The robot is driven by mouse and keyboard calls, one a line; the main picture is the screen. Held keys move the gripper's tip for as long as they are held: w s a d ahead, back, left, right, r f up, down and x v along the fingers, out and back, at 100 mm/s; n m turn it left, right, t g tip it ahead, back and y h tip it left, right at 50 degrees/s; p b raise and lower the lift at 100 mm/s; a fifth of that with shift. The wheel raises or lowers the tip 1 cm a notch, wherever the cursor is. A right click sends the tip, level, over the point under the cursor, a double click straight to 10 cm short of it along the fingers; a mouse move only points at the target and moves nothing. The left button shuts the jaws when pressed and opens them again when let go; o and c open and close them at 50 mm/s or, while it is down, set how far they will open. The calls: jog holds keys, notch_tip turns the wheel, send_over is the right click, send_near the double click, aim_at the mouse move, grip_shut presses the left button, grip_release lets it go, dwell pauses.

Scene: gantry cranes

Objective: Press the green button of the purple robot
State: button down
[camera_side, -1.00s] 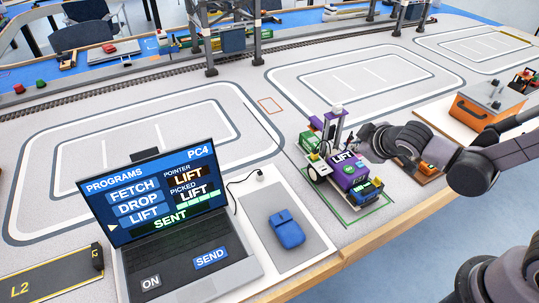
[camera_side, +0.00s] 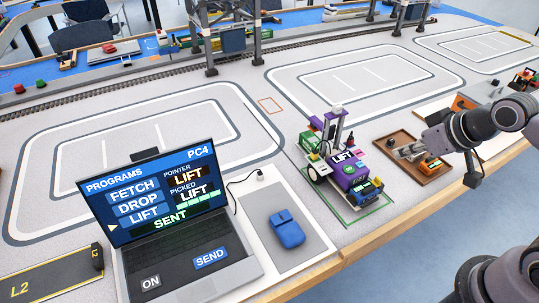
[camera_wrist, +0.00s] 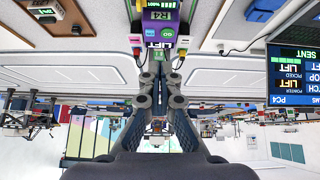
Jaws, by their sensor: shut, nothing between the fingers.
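The purple robot (camera_side: 352,176) stands on wheels inside a green-outlined square on the table, with a LIFT display and an upright mast. In the side view the green button (camera_side: 348,169) is small on the robot's purple top. My gripper (camera_side: 398,152) is shut and empty. It is right of the robot, above a brown tray, apart from the button. In the wrist view my fingers (camera_wrist: 160,72) point towards the robot.
A laptop (camera_side: 180,240) reads LIFT and SENT. A blue mouse (camera_side: 287,229) lies on a grey mat. The brown tray (camera_side: 430,178) holds an orange and green item. An orange box (camera_side: 462,102) is partly behind my arm. White-lined floor areas behind the robot are clear.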

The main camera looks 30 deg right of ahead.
jog(key=shift+s, duration=0.1)
dwell(0.3)
jog(key=r+g, duration=0.1)
jog(key=g, duration=0.6)
send_over(349, 169)
jog(key=shift+r, duration=0.2)
dwell(0.3)
notch_tip(349, 169, down, 14)
dwell(0.8)
jog(key=shift+f, duration=0.1)
